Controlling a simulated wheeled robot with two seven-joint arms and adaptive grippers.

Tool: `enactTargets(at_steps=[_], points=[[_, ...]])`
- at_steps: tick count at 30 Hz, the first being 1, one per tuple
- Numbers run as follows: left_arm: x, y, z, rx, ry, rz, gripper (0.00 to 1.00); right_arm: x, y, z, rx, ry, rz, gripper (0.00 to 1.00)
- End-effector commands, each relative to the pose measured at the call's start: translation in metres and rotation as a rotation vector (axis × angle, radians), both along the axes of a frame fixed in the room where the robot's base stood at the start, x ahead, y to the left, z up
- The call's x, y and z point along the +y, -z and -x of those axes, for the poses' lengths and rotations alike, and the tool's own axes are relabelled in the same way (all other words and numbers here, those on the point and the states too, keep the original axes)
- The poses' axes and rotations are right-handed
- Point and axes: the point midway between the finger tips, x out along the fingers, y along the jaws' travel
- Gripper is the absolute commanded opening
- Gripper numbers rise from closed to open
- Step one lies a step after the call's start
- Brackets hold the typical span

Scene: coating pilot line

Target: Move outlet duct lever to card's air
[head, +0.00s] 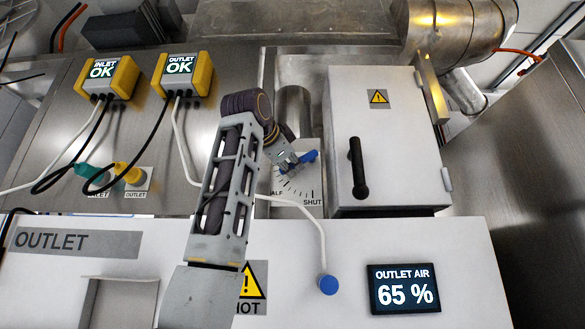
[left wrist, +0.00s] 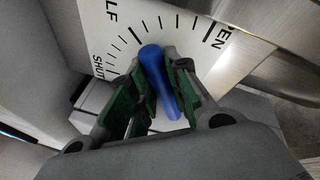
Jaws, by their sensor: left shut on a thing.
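The outlet duct lever (head: 311,156) is blue and sits at the scale plate (head: 296,197) between my left arm and the white cabinet. My left gripper (head: 289,160) is shut on it. In the left wrist view the blue lever (left wrist: 153,62) lies between the green finger pads (left wrist: 157,85). The scale there reads SHUT at the left and OPEN at the right, with a partly cut-off HALF label between; I cannot tell the exact tick. The outlet air display (head: 405,289) reads 65 %. My right gripper is not in view.
A white cabinet (head: 385,130) with a black handle (head: 357,168) stands right of the lever. A white cable runs below it to a blue knob (head: 328,285). The INLET box (head: 105,77) and OUTLET box (head: 182,73) both read OK. A hot-warning sign (head: 254,287) is partly hidden.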

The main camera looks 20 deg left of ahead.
Motion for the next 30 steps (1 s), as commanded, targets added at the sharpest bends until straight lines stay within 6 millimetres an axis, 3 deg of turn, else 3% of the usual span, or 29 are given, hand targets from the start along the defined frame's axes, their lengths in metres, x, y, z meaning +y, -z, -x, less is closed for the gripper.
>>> enactTargets(at_steps=[15,30], points=[[0.005,-0.014,0.002,0.066,0.001,-0.227,0.0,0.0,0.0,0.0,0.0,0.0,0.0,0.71],[0.006,-0.018,0.002,0.082,0.001,-0.284,0.0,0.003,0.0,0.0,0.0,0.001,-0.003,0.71]])
